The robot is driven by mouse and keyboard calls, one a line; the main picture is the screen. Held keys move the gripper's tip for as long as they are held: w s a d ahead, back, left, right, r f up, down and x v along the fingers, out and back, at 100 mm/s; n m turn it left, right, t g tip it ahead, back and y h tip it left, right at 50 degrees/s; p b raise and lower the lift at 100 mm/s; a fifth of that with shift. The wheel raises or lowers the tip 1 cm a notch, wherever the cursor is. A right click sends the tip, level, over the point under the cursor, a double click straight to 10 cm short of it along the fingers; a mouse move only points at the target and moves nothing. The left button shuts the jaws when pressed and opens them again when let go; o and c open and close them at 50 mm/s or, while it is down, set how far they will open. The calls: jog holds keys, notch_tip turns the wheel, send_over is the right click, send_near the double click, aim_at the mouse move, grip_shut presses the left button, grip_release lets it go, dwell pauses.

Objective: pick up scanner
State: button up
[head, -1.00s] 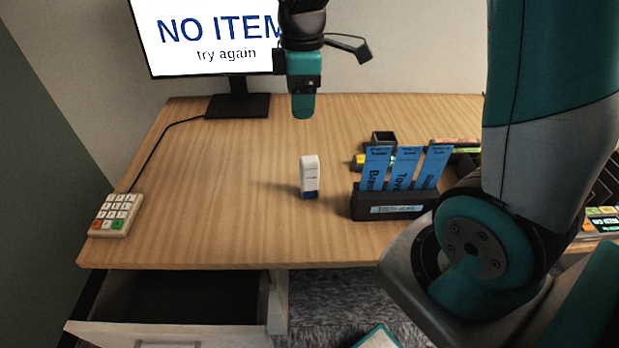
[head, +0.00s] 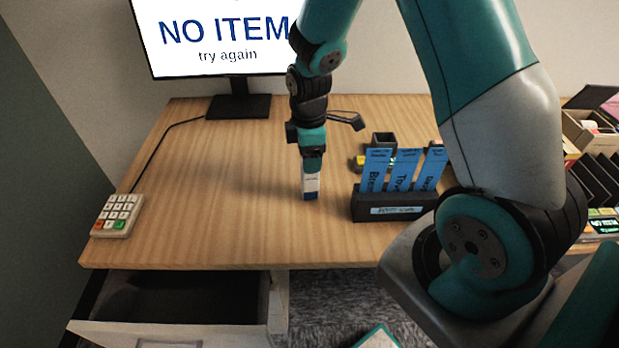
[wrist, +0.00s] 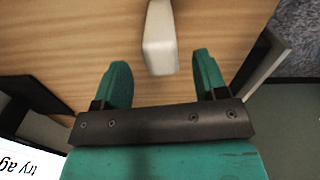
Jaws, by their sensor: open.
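In the wrist view my gripper (wrist: 163,80) is open, with two teal fingers spread apart. The white scanner (wrist: 160,40) shows just beyond the fingertips, roughly between them. I cannot tell from these views whether a finger touches it.
The card holder (head: 388,212) with several blue cards stands close on the right. A keypad (head: 118,214) lies at the left. A monitor (head: 238,108) reading "NO ITEM try again" stands behind. An open drawer (head: 180,333) is below. The desk's left middle is clear.

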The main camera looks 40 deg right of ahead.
aim_at(310, 179)
notch_tip(310, 179, down, 3)
jog(key=shift+s+f, duration=0.15)
jog(key=shift+f, duration=0.05)
jog(key=shift+c, duration=0.5)
jog(key=c, duration=1)
jog(key=shift+o, duration=0.2)
